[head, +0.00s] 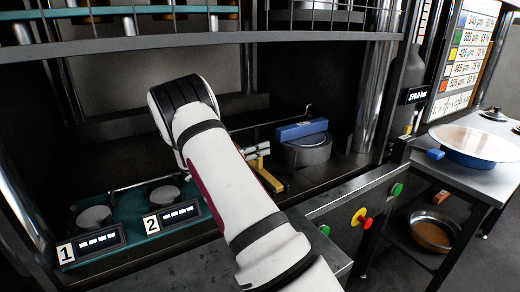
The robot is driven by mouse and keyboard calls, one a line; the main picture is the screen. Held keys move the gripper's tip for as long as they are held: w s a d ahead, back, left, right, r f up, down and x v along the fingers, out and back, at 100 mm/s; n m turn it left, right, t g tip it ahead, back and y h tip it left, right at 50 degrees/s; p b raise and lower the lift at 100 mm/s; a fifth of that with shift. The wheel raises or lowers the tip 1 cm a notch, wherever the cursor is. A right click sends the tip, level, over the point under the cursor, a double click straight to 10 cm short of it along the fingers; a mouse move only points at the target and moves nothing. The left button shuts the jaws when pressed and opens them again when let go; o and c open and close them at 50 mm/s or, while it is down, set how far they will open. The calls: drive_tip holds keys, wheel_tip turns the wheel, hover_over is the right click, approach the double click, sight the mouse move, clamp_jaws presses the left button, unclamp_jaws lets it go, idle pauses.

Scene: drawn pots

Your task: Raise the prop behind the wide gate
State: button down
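My white arm reaches up from the bottom into a dark machine bay, and its bend hides part of the bay. I cannot tell for sure which part is the wide gate or the prop. A blue block (301,130) sits on top of a round grey metal pot (308,152) right of my arm. A yellow, brass-like piece (262,150) stands just left of that pot, partly behind my arm. A thin rod (283,122) runs behind it.
A teal tray (135,226) with two round grey pieces and plates marked 1 and 2 lies at left. A wire rack (330,15) crosses the top. Red and green buttons (362,218) are on the front panel. A side table with a white-and-blue basin (468,145) stands right.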

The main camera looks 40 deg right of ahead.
idle(0.3)
drive_tip(key=shift+s+a+r+m+p, duration=0.15)
drive_tip(key=shift+s+r+m+p, duration=0.3)
drive_tip(key=shift+s+r+m, duration=0.15)
drive_tip(key=s+a+r+m+p, duration=0.1)
drive_tip(key=s+a+m+p, duration=0.1)
drive_tip(key=s+m+p, duration=0.3)
drive_tip(key=s+a+r+m+p, duration=0.1)
drive_tip(key=s+r+m+p, duration=0.1)
drive_tip(key=s+m+p, duration=0.4)
drive_tip(key=shift+s+a+r, duration=0.25)
drive_tip(key=shift+s+a, duration=0.15)
drive_tip(key=shift+s, duration=1.3)
drive_tip(key=shift+f, duration=0.1)
drive_tip(key=c, duration=1.6)
unclamp_jaws()
drive_tip(key=shift+o, duration=0.3)
